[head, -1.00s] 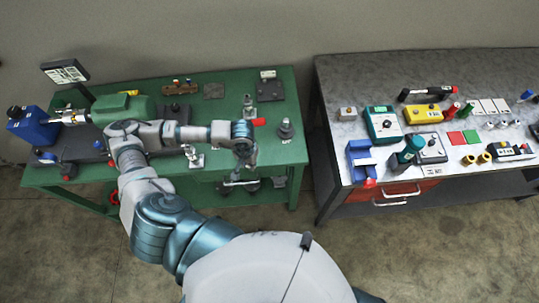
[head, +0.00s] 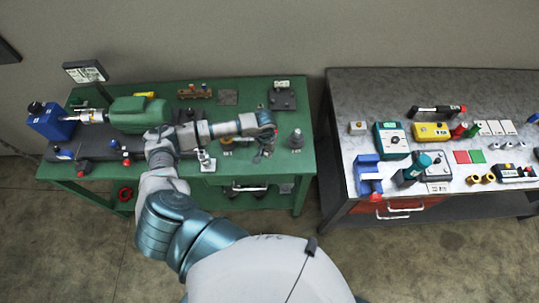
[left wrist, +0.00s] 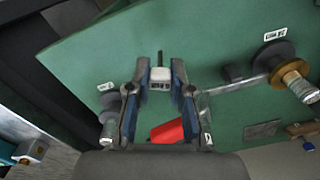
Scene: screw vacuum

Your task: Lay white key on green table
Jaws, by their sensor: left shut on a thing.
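The white key (left wrist: 160,77) is a small pale block with a dark label and a thin dark tip, seen between my fingertips in the left wrist view. My left gripper (left wrist: 158,88) is shut on it. In the head view my left gripper (head: 264,153) is over the front right part of the green table (head: 306,120), and the key cannot be made out there. The green tabletop (left wrist: 215,45) also fills much of the wrist view. I cannot tell whether the key touches it. My right gripper is not in view.
A red piece (left wrist: 167,132) shows near the gripper's base in the wrist view. A grey stepped post (head: 296,139) stands right of my gripper. A green motor (head: 138,114) stands at left. A grey table (head: 347,108) with tools is to the right, across a gap.

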